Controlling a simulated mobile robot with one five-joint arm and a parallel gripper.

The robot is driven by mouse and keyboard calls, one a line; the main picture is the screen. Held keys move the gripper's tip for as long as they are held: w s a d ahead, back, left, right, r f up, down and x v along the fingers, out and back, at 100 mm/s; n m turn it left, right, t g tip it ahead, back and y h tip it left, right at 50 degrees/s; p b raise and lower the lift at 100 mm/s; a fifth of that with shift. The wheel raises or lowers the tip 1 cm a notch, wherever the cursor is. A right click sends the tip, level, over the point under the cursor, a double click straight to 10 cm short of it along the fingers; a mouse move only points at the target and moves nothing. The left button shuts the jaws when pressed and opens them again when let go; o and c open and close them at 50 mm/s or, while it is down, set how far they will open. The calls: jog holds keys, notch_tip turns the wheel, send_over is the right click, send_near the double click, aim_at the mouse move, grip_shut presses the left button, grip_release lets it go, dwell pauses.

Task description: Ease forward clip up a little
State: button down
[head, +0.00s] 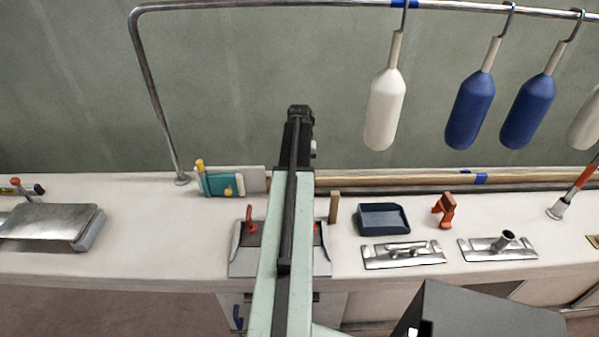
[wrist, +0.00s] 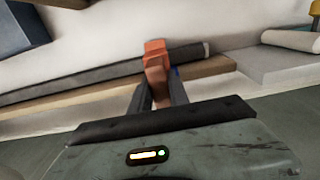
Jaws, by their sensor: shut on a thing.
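An orange clip (wrist: 156,62) stands between the two dark fingers of my gripper (wrist: 158,92) in the wrist view, and the gripper is shut on it. The clip's upper end overlaps a dark grey rod (wrist: 90,77); I cannot tell whether it is fastened to the rod. In the head view my arm hides the fingertips and the held clip. Another orange clip-like piece (head: 445,207) stands on the counter right of a dark blue tray (head: 384,219).
A wooden strip (wrist: 205,68) runs beside the rod. The counter (head: 130,215) bears metal plates (head: 403,254) and a teal block (head: 222,184). White and blue fenders (head: 385,108) hang from a rail (head: 255,5) above. Bare counter shows at the left.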

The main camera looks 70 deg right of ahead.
jog(key=shift+r+p, duration=0.65)
jog(key=shift+p, duration=0.05)
dwell(0.6)
jog(key=c, duration=1.2)
grip_release()
jog(key=shift+o, duration=0.2)
notch_tip(320, 180, up, 8)
jog(key=p, duration=0.8)
jog(key=shift+f, duration=0.1)
